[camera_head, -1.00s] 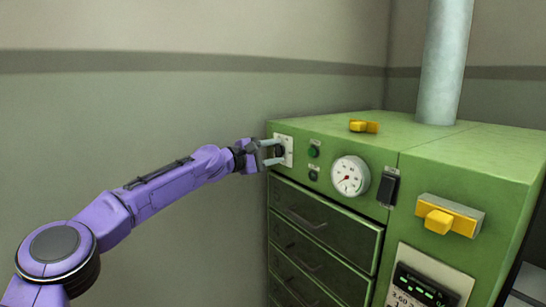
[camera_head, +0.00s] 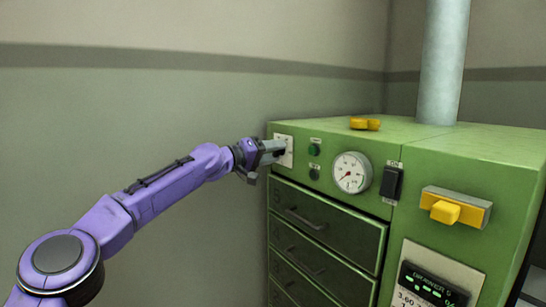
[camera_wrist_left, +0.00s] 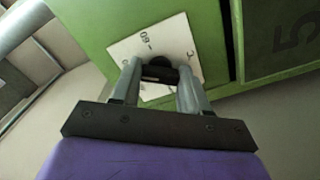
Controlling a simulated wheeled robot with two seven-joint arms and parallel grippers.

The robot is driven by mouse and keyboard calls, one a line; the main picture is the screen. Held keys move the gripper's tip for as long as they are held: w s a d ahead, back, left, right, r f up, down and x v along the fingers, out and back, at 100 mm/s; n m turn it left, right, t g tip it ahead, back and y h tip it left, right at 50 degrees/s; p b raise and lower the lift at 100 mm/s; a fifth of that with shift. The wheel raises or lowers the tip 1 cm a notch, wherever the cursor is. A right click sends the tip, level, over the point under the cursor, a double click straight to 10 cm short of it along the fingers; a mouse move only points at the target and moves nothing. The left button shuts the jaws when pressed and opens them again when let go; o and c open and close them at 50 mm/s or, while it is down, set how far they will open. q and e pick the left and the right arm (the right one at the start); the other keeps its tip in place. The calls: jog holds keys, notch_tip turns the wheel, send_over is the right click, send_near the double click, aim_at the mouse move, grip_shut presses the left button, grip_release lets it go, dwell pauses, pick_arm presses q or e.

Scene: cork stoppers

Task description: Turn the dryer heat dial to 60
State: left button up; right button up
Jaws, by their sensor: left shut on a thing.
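The dryer (camera_head: 330,132) is a green cabinet on the right of the head view. Its heat dial is a black knob on a white plate (camera_head: 287,158) at the upper left of the front. My left gripper (camera_head: 280,150) is at this plate, its fingers side on in the head view and hiding most of the knob. In the left wrist view the black dial (camera_wrist_left: 160,70) sits between the two grey fingers of the gripper (camera_wrist_left: 158,80), which are shut on it. A mark "60" shows on the plate (camera_wrist_left: 150,45); the dial's pointer is hidden. My right gripper is out of view.
A round white gauge (camera_head: 351,172), green and dark buttons (camera_head: 314,150) and a black switch (camera_head: 391,182) are right of the dial. Drawers (camera_head: 320,225) lie below. A yellow handle (camera_head: 445,212) is farther right, and a yellow piece (camera_head: 364,124) lies on top.

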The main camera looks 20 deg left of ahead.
pick_arm(q)
jog(key=m+b, duration=0.1)
jog(key=m, duration=0.4)
jog(key=shift+f+m, duration=0.15)
jog(key=shift+m, duration=0.15)
jog(key=m+b, duration=0.1)
jog(key=m, duration=0.4)
jog(key=shift+m, duration=0.4)
jog(key=o, duration=1.1)
jog(key=shift+c, duration=0.2)
